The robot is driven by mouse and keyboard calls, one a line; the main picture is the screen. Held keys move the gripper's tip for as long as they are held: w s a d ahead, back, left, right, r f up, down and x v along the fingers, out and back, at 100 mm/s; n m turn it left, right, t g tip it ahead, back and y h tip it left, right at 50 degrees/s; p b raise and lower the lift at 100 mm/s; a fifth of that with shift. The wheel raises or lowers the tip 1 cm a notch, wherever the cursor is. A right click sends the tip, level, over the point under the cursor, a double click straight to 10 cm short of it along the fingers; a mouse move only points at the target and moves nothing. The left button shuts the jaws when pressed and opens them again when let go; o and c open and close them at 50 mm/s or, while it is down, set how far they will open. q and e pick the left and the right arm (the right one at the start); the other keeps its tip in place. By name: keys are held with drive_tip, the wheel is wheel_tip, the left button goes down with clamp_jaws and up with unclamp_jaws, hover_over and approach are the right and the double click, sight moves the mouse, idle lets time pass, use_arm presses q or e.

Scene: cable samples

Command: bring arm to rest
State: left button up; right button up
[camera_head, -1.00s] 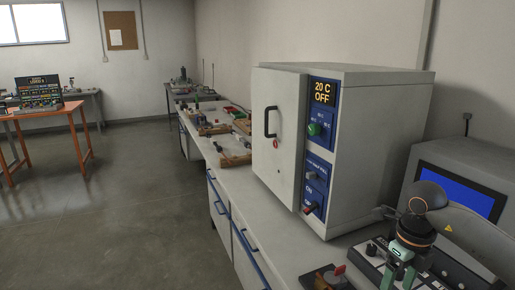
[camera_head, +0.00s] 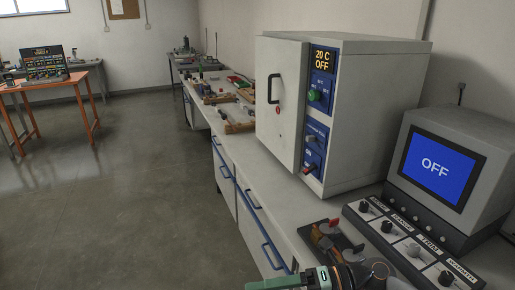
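My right gripper (camera_head: 275,283) is at the bottom edge, low in front of the bench, with its green finger part pointing left. Its black wrist with an orange ring (camera_head: 342,276) shows beside it. The lower part is cut off by the frame, so I cannot tell whether the fingers are open or shut. I see nothing held in it. My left gripper is out of view.
A white oven (camera_head: 372,120) reading "20 C OFF" has its door closed. Right of it stands a grey instrument with a blue "OFF" screen (camera_head: 436,166) and a knob panel (camera_head: 409,247). A dark fixture with a red knob (camera_head: 333,236) is close behind my gripper.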

drive_tip(key=w+d+f+m+t+h+p, duration=0.1)
drive_tip(key=w+d+f+m+t+h, duration=0.15)
drive_tip(key=m+t, duration=0.75)
drive_tip(key=w+d+f+m+t+h, duration=0.15)
drive_tip(key=d+m+t, duration=0.35)
drive_tip(key=m, duration=0.8)
drive_tip(key=s+d+f+m+h, duration=0.4)
drive_tip(key=f+m+h, duration=0.35)
drive_tip(key=f, duration=0.25)
drive_tip(key=s+d+f+m+g+h, duration=0.1)
drive_tip(key=s+d+f+m+g, duration=0.1)
drive_tip(key=s+f, duration=0.3)
drive_tip(key=s+d+f+m+g+h, duration=0.1)
drive_tip(key=s+d+f+m+g, duration=0.1)
drive_tip(key=s+f, duration=0.4)
drive_tip(key=shift+s+m+g+p, duration=0.4)
drive_tip(key=shift+s+m+g, duration=0.2)
drive_tip(key=shift+s+m, duration=0.15)
